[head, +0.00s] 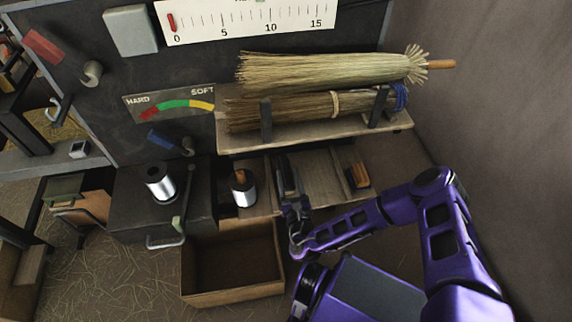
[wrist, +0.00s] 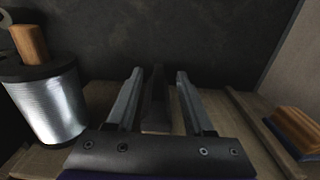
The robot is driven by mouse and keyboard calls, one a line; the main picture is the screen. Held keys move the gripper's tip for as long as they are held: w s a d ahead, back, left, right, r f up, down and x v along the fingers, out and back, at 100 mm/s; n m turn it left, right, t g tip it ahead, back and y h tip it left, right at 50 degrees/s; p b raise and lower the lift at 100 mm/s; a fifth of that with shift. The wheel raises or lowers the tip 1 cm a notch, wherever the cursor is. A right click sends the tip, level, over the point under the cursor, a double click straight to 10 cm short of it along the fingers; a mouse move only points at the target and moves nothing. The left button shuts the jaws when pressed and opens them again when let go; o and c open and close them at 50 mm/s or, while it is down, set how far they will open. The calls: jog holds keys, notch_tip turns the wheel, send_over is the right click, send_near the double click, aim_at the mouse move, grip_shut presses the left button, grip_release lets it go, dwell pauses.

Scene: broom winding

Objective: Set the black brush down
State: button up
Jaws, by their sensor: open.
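My gripper (wrist: 157,88) is open over the low wooden shelf, its two fingers apart in the wrist view. A dark upright block, which looks like the black brush (wrist: 155,98), stands between the fingers, with a gap visible on each side. Its lower end appears to meet the shelf board, though the gripper body hides part of that area. In the head view my gripper (head: 287,180) is at the shelf's middle, and dark finger and brush shapes there are hard to tell apart.
A metal cylinder with a wooden piece in it (head: 243,190) stands left of my gripper. A wooden-backed brush (head: 357,176) lies to the right beyond a thin divider. Straw brooms (head: 320,70) lie on the upper shelf (head: 300,138). An open empty crate (head: 235,293) is below.

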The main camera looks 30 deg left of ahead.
jog(key=v, duration=0.7)
jog(key=shift+p, duration=0.3)
